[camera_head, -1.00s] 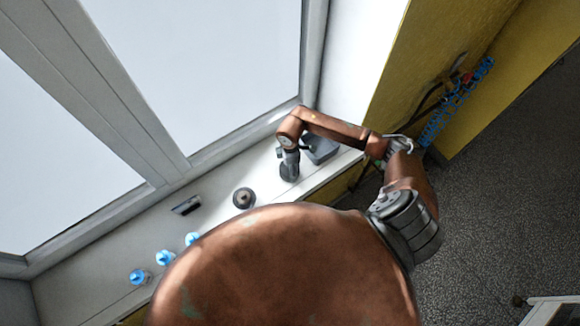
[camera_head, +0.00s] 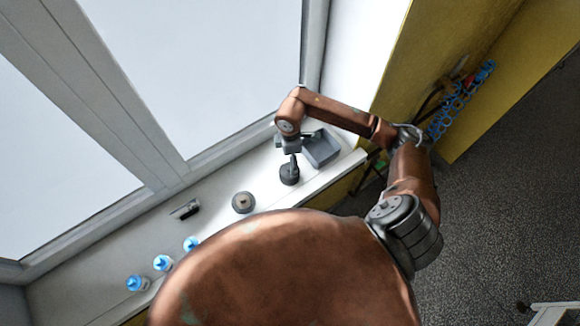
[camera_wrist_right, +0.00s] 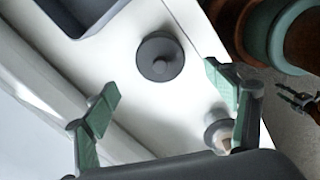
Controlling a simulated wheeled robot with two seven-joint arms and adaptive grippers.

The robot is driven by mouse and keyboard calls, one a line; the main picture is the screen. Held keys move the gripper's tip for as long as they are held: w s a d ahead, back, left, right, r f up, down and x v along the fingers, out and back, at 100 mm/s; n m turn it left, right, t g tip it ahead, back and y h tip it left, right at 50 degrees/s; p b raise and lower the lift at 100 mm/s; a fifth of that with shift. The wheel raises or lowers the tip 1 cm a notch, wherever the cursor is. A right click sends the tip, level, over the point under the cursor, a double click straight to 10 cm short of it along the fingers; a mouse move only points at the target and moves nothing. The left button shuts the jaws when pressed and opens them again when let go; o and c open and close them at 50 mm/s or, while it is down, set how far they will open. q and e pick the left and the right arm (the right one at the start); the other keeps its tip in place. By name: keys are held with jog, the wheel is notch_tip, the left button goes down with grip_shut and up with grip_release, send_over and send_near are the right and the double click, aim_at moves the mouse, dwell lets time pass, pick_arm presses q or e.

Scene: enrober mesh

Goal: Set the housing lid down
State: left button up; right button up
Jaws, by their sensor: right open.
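The housing lid (camera_head: 289,175) is a dark grey round disc with a raised knob. It lies on the white ledge and shows whole in the right wrist view (camera_wrist_right: 160,62). My right gripper (camera_head: 291,158) is above the lid in the head view. In the right wrist view its two green-padded fingers (camera_wrist_right: 168,82) are spread wide with nothing between them, and the lid lies beyond the fingertips, apart from them. A round grey part with a tan centre (camera_head: 243,202) stands on the ledge to the left of the lid.
A grey open bin (camera_head: 322,149) stands close to the lid, also at the top left of the wrist view (camera_wrist_right: 78,18). A small black object (camera_head: 185,209) and several blue-capped bottles (camera_head: 163,263) stand farther left. A window borders the ledge. A yellow panel is at right.

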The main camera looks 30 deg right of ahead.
jog(key=shift+r, duration=1.4)
